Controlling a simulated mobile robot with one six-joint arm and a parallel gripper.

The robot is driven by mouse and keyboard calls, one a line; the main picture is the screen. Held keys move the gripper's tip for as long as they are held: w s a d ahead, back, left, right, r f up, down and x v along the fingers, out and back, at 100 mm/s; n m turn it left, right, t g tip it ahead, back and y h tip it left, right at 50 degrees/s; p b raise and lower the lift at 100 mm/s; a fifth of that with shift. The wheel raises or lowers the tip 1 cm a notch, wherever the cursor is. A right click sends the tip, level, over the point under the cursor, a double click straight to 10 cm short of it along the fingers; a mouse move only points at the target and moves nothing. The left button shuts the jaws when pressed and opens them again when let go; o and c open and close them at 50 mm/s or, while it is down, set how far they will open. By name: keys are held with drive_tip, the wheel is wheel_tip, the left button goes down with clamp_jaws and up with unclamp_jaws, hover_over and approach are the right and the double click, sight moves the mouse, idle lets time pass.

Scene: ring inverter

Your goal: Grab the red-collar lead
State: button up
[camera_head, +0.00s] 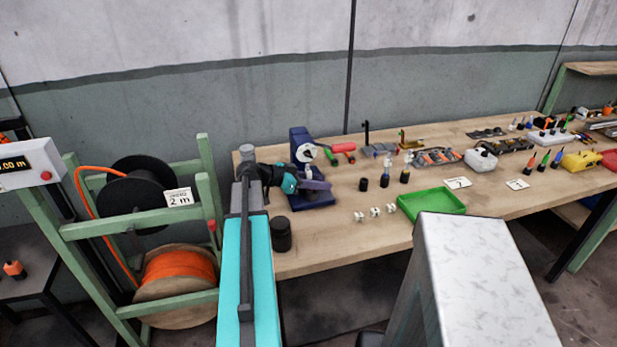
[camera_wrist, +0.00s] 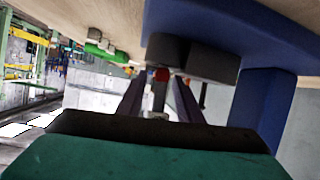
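In the wrist view, a small red collar (camera_wrist: 161,75) shows above a short grey shaft (camera_wrist: 158,97), just under the dark blocks of a blue press. I take this as the red-collar lead; the rest of it is hidden. My gripper (camera_wrist: 159,98) has its two purple fingers on either side of the shaft, with narrow gaps visible, so it looks open around it. In the head view, my gripper (camera_head: 318,185) reaches across the front of the blue press (camera_head: 300,145), and the lead cannot be made out there.
The blue press body stands close to the fingers. A black cup (camera_head: 281,234) stands near the table's left edge. A cable rack (camera_head: 140,225) stands left of the table (camera_head: 340,240).

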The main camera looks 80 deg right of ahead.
drive_tip(key=shift+c, duration=0.5)
clamp_jaws()
drive_tip(key=shift+r, duration=0.15)
drive_tip(key=shift+r+b, duration=0.8)
drive_tip(key=shift+r, duration=0.8)
drive_tip(key=w+a+b, duration=0.2)
drive_tip(key=a, duration=0.5)
drive_tip(key=w+a+r+b, duration=0.1)
drive_tip(key=w+a+b, duration=0.1)
drive_tip(key=a, duration=0.6)
drive_tip(key=shift+w+r+b, duration=0.15)
drive_tip(key=shift+r+b, duration=0.15)
drive_tip(key=shift+b, duration=0.05)
drive_tip(key=shift+a, duration=0.1)
